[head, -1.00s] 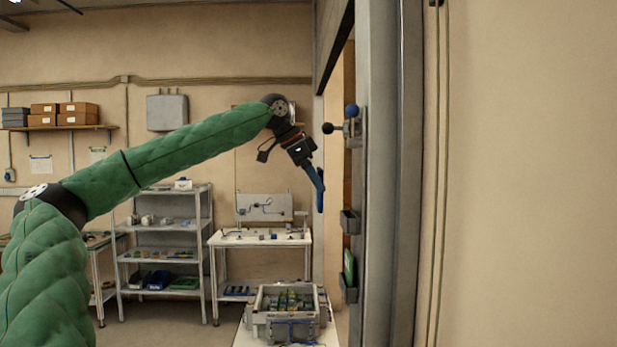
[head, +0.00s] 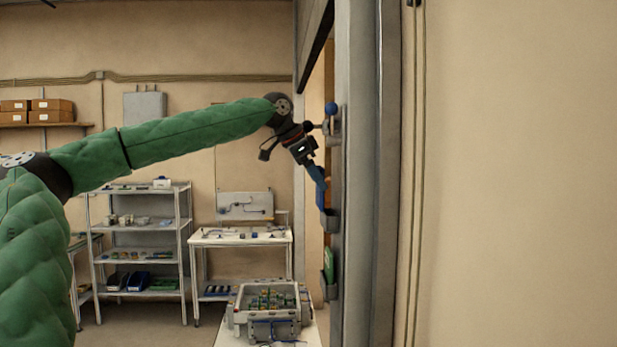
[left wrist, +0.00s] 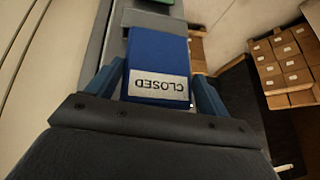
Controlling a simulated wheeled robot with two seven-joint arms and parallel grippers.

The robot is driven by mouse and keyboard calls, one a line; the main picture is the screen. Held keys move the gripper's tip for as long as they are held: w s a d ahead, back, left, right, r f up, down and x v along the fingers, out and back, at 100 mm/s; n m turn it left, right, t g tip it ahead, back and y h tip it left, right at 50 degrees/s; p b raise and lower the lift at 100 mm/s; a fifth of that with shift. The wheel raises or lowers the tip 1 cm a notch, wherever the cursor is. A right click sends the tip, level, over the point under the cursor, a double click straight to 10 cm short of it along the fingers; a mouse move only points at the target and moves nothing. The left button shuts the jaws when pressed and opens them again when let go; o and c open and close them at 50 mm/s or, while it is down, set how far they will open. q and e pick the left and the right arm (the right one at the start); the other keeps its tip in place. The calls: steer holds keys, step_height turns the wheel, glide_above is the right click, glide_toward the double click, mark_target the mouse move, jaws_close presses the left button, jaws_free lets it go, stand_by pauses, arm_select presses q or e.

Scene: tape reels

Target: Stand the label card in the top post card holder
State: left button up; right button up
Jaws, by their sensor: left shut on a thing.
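The label card (left wrist: 156,55) is blue with a white strip reading CLOSED, upside down in the left wrist view. My left gripper (left wrist: 158,92) is shut on it, with a blue finger on each side. In the head view my left gripper (head: 318,178) points down along the post (head: 356,180), just above the top card holder (head: 333,222), a small grey pocket. The card's far end is close to this holder; I cannot tell whether it is inside. My right gripper is not in view.
A lower holder (head: 330,291) on the post holds a green card (head: 328,260). A blue-knobbed fitting (head: 331,112) sticks out of the post above my gripper. A grey crate (head: 268,310) of small parts stands below. Shelves (head: 140,245) and a bench stand behind.

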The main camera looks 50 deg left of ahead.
arm_select(q)
steer(key=shift+w+d, duration=0.75)
steer(key=shift+w, duration=0.15)
steer(key=shift+f, duration=1.2)
steer(key=o, duration=0.9)
